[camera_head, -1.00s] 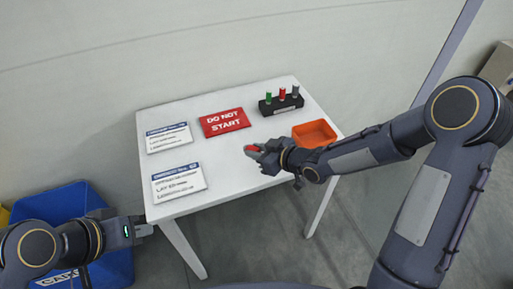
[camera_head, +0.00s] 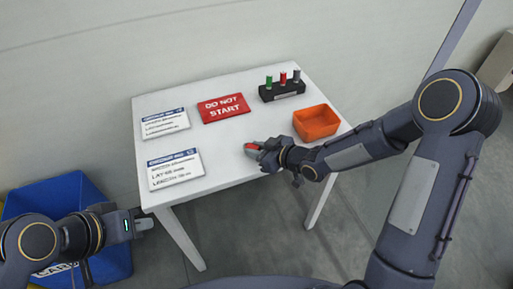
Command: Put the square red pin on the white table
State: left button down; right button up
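The white table (camera_head: 226,156) stands in the middle of the view. My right gripper (camera_head: 256,152) is low over the table's front right part, left of the orange tray. A small red piece (camera_head: 251,147) shows at its fingertips, and the gripper appears shut on it. Its shape, and whether it touches the table, is too small to tell. A black holder (camera_head: 283,92) at the back right carries a green, a red (camera_head: 283,78) and a grey pin upright. My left gripper (camera_head: 144,224) is off the table's front left corner; its fingers are too small to read.
A red "DO NOT START" sign (camera_head: 223,108) and two white cards (camera_head: 165,123) (camera_head: 175,168) lie on the table. An orange tray (camera_head: 316,122) sits near the right edge. A blue bin (camera_head: 60,198) stands on the floor at left. The table's front middle is clear.

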jog(key=o, duration=0.5)
jog(key=shift+o, duration=0.2)
jog(key=v, duration=0.7)
jog(key=shift+s+d+r+p, duration=0.2)
jog(key=shift+s+d+p, duration=0.05)
jog(key=shift+p, duration=0.1)
jog(key=shift+d, duration=0.1)
jog(key=s+d+r+m+h, duration=0.4)
jog(key=d+r+m+h, duration=0.25)
jog(key=d, duration=0.65)
jog(key=s+r+m+g+p, duration=0.1)
jog(key=s+r+m, duration=0.1)
jog(key=s, duration=0.7)
jog(key=s+a+r+m+g, duration=0.1)
jog(key=s+r+m+g, duration=0.1)
jog(key=s, duration=0.7)
jog(key=shift+s+r+m+y+p, duration=0.3)
jog(key=shift+r+m+y+p, duration=0.1)
jog(key=shift+r, duration=0.25)
